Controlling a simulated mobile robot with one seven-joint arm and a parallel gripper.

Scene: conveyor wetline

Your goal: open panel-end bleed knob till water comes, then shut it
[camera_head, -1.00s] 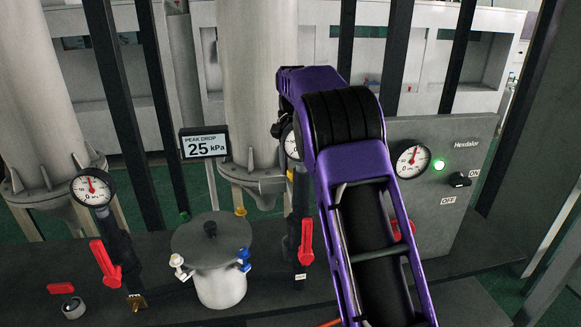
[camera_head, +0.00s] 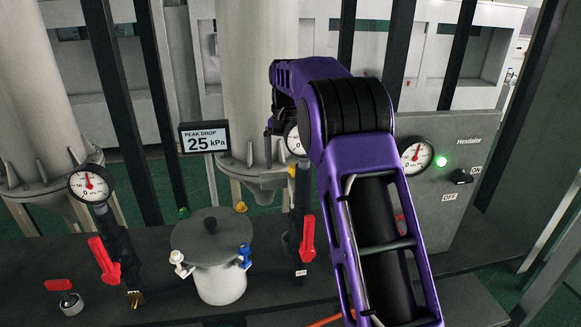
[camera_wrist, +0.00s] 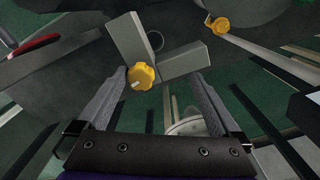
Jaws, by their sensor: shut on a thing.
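A yellow knob (camera_wrist: 143,75) with a pale mark on its face lies between the fingertips of my gripper (camera_wrist: 158,77) in the wrist view. My gripper is shut on this knob, though the finger spacing looks wide and the contact on the right side is not clear. Two grey bars (camera_wrist: 184,65) meet beside the knob. A second yellow knob (camera_wrist: 218,25) sits apart at the upper right, on a pale pipe. In the head view my arm hides most of the gripper and the held knob. No water shows in either view.
A grey lidded pot (camera_head: 220,284) stands on the dark bench. Red levers (camera_head: 104,261) (camera_head: 307,239) and gauges (camera_head: 89,184) (camera_head: 416,155) are around it. The display (camera_head: 203,138) reads "PEAK DROP 25 kPa". A grey panel (camera_head: 445,205) with a lit green lamp stands right of my arm.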

